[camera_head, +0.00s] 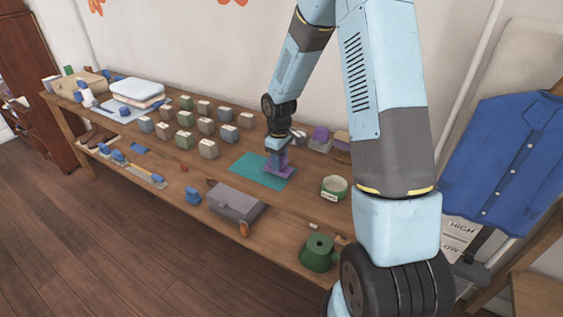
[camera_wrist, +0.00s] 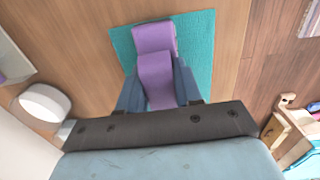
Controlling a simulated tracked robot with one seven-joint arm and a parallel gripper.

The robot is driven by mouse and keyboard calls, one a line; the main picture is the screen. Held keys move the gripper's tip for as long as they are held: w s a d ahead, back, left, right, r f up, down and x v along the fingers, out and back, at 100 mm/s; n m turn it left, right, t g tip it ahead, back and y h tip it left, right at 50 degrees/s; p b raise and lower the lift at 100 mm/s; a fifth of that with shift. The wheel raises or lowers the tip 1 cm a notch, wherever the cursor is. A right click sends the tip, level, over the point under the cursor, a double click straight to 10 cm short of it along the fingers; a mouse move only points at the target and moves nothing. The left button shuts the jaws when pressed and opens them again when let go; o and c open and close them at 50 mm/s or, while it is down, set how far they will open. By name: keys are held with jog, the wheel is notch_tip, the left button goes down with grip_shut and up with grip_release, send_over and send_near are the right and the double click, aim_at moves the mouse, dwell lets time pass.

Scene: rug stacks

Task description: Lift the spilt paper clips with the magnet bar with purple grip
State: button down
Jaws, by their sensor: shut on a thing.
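My gripper (camera_head: 278,158) reaches down over the teal mat (camera_head: 250,172) on the long wooden table. It is shut on the purple grip of the magnet bar (camera_head: 281,169). In the wrist view, the purple grip (camera_wrist: 155,75) lies between the two fingers of my gripper (camera_wrist: 158,88), over the teal mat (camera_wrist: 200,50). I cannot tell whether the bar touches the mat. No paper clips can be made out in either view; they may be too small or hidden.
A grey box (camera_head: 236,203) and a green-and-white round tub (camera_head: 334,187) stand near the mat. Several small blocks (camera_head: 208,149) stand in rows to the left. A green pot-like object (camera_head: 318,252) is at the near right. Folded cloths (camera_head: 137,92) lie at the far left.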

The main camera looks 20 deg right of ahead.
aim_at(267, 163)
jog(key=shift+w+a, duration=0.7)
jog(key=shift+w+a, duration=1.05)
jog(key=shift+w+a, duration=0.1)
jog(key=shift+w, duration=0.05)
jog(key=shift+w+a+r, duration=0.1)
jog(key=shift+w+a, duration=0.85)
jog(key=shift+w+a, duration=0.1)
jog(key=shift+w+a, duration=0.2)
jog(key=shift+a, duration=0.05)
notch_tip(267, 163, up, 7)
dwell(0.7)
